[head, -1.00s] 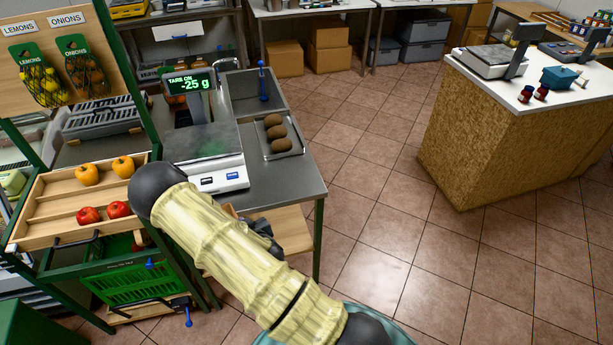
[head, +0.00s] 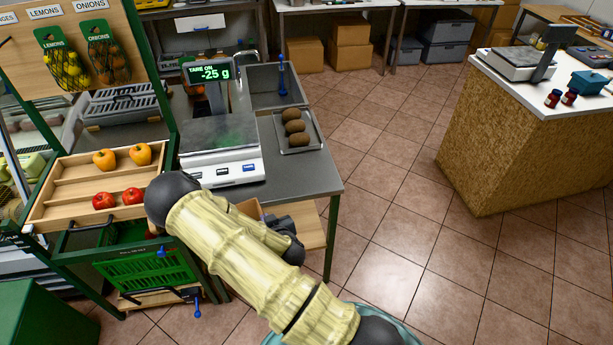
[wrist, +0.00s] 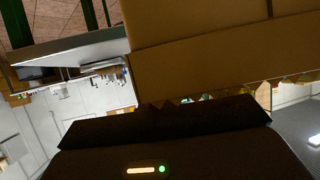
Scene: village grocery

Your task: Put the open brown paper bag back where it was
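A brown paper bag (wrist: 220,55) fills the upper right of the wrist view, very close to the camera. Its zigzag rim lies right at the dark finger of my gripper (wrist: 175,118), which appears shut on it. In the head view my gripper (head: 285,240) is low beside the front of the steel counter, mostly behind my arm. Only a small brown piece of the bag (head: 249,208) shows there. The bag's opening and lower part are hidden.
The steel counter (head: 305,175) carries a scale (head: 220,150) reading -25 g and a tray (head: 313,145) of brown fruit. Tiled floor is clear to the right.

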